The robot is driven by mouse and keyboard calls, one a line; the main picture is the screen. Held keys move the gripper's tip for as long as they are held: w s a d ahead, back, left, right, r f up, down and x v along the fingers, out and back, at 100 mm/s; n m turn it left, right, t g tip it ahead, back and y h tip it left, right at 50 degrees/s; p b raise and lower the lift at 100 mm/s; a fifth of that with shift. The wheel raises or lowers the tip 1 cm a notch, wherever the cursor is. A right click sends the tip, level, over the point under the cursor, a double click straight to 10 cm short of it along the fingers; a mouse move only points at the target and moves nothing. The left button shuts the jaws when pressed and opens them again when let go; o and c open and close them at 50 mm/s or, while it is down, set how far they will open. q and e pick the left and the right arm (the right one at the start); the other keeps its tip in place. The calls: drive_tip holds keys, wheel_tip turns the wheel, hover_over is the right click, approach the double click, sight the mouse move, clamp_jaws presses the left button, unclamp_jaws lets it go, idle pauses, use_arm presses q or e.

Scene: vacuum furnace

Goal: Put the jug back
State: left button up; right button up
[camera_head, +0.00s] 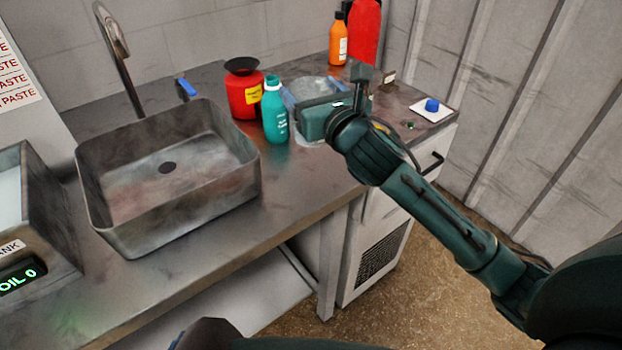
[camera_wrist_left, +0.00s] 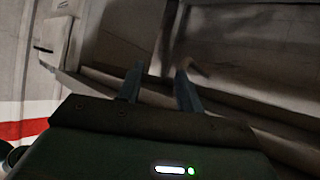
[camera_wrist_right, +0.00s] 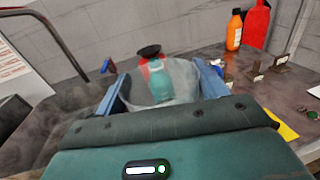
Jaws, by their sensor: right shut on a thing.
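The jug (camera_head: 318,87) is clear and see-through, at the back of the counter beside a teal bottle. My right gripper (camera_head: 318,99) is around it, partly hiding it in the head view. In the right wrist view the jug (camera_wrist_right: 187,82) stands between the two blue fingers of the right gripper (camera_wrist_right: 164,84), which are shut on its sides. I cannot tell whether its base touches the counter. My left gripper (camera_wrist_left: 160,82) shows in the left wrist view with its fingers apart and nothing between them.
The teal bottle (camera_head: 274,112) and a red container (camera_head: 244,95) stand left of the jug. A metal sink (camera_head: 165,205) is further left on the counter. An orange bottle (camera_head: 338,42) and a red bottle (camera_head: 364,35) stand behind. A white pad with a blue knob (camera_head: 432,105) lies right.

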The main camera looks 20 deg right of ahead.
drive_tip(key=shift+w+a+f, duration=0.1)
drive_tip(key=shift+w+f, duration=0.05)
drive_tip(key=shift+f, duration=0.1)
wheel_tip(320, 180, down, 9)
drive_tip(key=shift+b, duration=1)
drive_tip(key=shift+f, duration=0.15)
drive_tip(key=o, duration=1.1)
